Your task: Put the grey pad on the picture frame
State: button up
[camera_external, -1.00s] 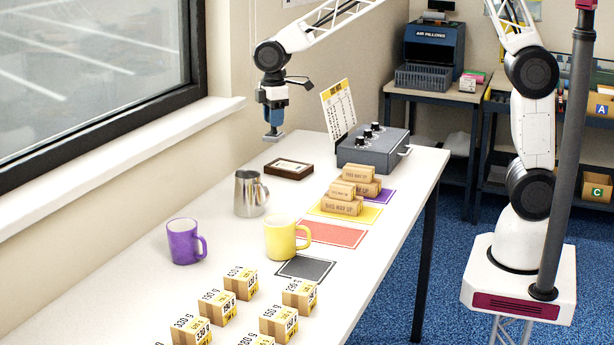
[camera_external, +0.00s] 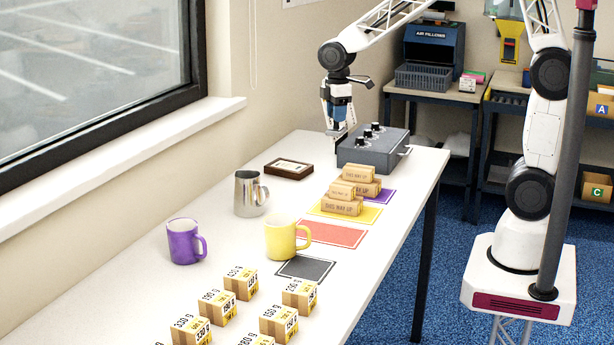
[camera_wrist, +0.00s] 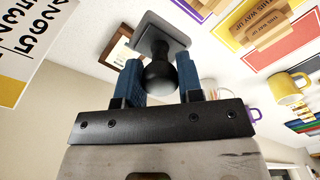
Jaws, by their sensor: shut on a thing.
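The picture frame (camera_external: 289,168), brown with a pale label, lies flat on the table, to the left of and below my gripper in that view. Part of it shows behind the pad in the wrist view (camera_wrist: 118,52).
The grey control box (camera_external: 370,155) has knobs on top. Cartons stand on the purple and yellow mats (camera_external: 370,215). A red mat (camera_external: 332,234), dark grey mat (camera_external: 305,268), steel jug (camera_external: 249,195), yellow mug (camera_external: 281,241) and purple mug (camera_external: 183,242) are nearer. Table around the frame is clear.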

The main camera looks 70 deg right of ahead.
aim_at(336, 128)
notch_tip(336, 128, down, 7)
jog(key=shift+d+f, duration=0.1)
jog(key=shift+f, duration=0.05)
dwell(0.6)
jog(key=w+f, duration=0.1)
jog(key=w, duration=1.5)
jog(key=shift+d+f, duration=0.2)
jog(key=shift+f, duration=1.75)
jog(key=shift+f, duration=0.15)
jog(key=o, duration=0.9)
